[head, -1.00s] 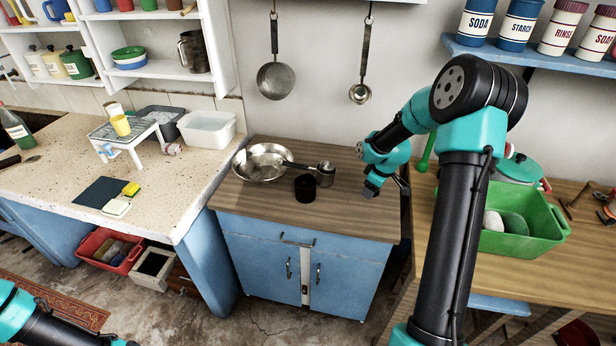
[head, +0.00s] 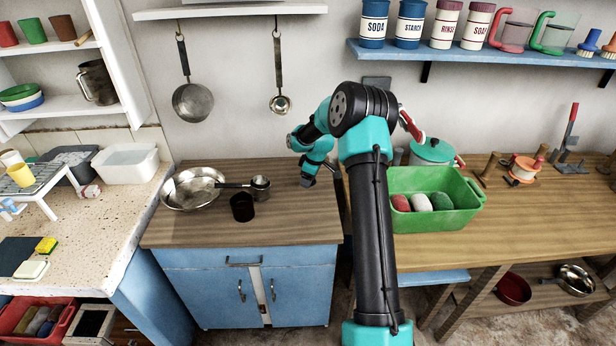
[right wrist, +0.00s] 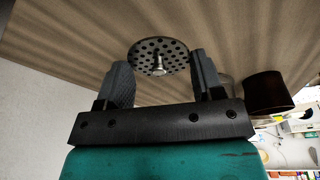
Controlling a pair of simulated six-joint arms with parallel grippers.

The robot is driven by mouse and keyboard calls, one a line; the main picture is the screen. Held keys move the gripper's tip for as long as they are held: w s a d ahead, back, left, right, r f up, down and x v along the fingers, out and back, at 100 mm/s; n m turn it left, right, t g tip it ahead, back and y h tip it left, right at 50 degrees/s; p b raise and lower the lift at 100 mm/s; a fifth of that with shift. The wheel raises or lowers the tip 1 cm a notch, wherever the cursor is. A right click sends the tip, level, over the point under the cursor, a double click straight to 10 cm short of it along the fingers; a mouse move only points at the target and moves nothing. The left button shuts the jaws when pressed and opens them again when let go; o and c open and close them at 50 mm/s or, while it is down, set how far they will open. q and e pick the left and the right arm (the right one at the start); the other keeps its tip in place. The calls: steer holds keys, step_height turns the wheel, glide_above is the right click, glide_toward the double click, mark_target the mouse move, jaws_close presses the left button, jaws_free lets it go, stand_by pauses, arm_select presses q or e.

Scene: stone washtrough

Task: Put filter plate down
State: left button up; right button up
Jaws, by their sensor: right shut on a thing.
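The filter plate (right wrist: 158,57) is a round metal disc with many holes and a small central stem. In the right wrist view it sits between the fingertips of my right gripper (right wrist: 160,75), which is shut on it. Wooden counter top shows behind it; I cannot tell whether the plate touches the wood. In the head view my right gripper (head: 308,181) is low at the right side of the wooden counter (head: 200,232), and the plate cannot be made out. My left gripper is not in view.
A dark cup (head: 242,207) stands left of the gripper, also in the wrist view (right wrist: 267,92). A small metal pot (head: 260,188) and a wide metal pan (head: 180,196) stand behind and left. A green tub (head: 435,218) is on the right table. The counter's front is clear.

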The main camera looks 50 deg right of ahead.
steer(key=shift+w+d+f, duration=0.15)
steer(key=shift+w+d, duration=0.8)
steer(key=shift+d, duration=0.15)
steer(key=shift+w+d+f, duration=0.1)
steer(key=shift+w+d, duration=0.85)
steer(key=shift+d, duration=0.1)
steer(key=shift+w+d, duration=0.2)
steer(key=shift+d, duration=0.05)
steer(key=shift+s+x, duration=0.2)
steer(key=shift+x, duration=0.65)
steer(key=shift+s+x, duration=0.2)
steer(key=shift+x, duration=0.7)
steer(key=shift+s+f, duration=0.1)
steer(key=shift+f, duration=0.45)
